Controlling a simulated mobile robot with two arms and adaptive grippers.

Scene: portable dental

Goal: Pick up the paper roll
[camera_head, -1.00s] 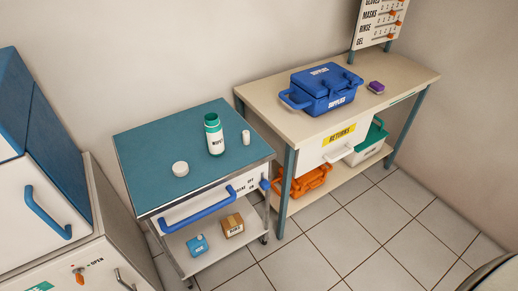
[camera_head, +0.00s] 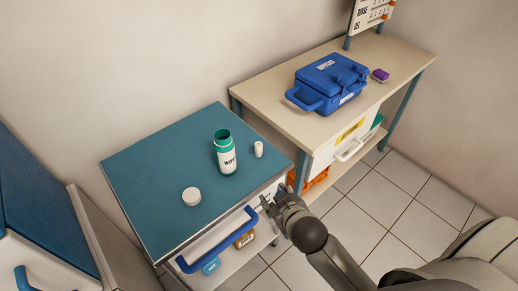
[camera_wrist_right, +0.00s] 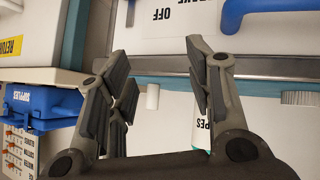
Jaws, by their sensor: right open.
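The paper roll looks to be the small white upright cylinder (camera_head: 258,149) on the teal cart top (camera_head: 150,165), just right of the wipes canister (camera_head: 226,155). In the right wrist view, which is upside down, the roll (camera_wrist_right: 152,96) shows beyond and between the finger tips, apart from them. My right gripper (camera_head: 268,203) is open and empty at the cart's front right edge, on the near side of the roll. It fills the right wrist view (camera_wrist_right: 165,85), where a finger hides part of the canister (camera_wrist_right: 201,135). My left gripper is not in view.
A white round lid (camera_head: 191,196) lies left of the canister. The cart's blue handle (camera_head: 220,240) runs along its front, close to my gripper. A blue supplies box (camera_head: 328,84) and a purple item (camera_head: 380,75) sit on the beige bench (camera_head: 265,95).

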